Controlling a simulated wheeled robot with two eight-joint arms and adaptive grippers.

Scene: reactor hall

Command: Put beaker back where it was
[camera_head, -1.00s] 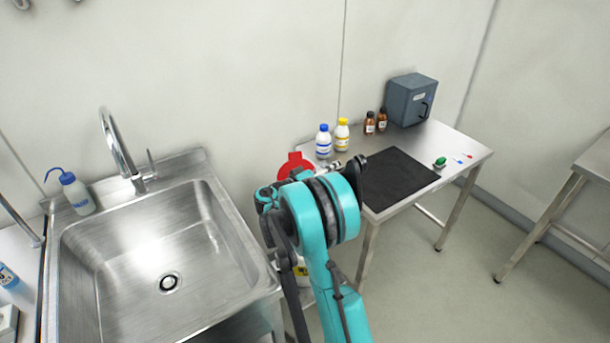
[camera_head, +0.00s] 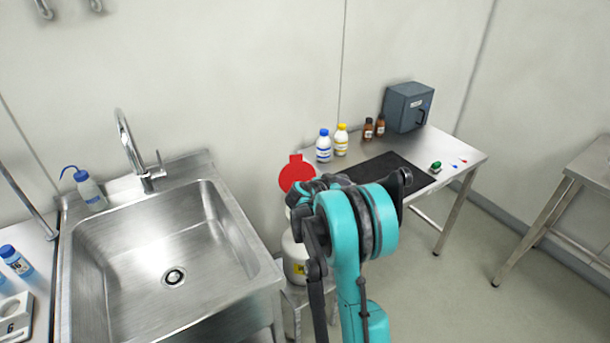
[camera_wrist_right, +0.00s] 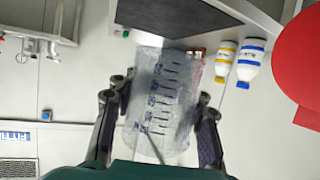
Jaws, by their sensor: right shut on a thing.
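In the right wrist view a clear beaker (camera_wrist_right: 165,100) with dark graduation marks sits between the fingers of my right gripper (camera_wrist_right: 160,118), which is shut on it. The beaker is held in the air, with the table edge and bottles seen beyond it. In the head view my right gripper (camera_head: 322,186) is mostly hidden behind its own teal wrist, and the beaker is not seen there. A black mat (camera_head: 378,166) lies on the steel table (camera_head: 455,158), partly covered by my arm. My left gripper is not in view.
A blue-capped bottle (camera_head: 323,146), a yellow-capped bottle (camera_head: 341,140), brown bottles (camera_head: 368,129) and a grey box (camera_head: 408,106) stand along the table's back. A white container (camera_head: 295,258) with an upright red lid (camera_head: 296,174) stands between table and sink (camera_head: 180,250).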

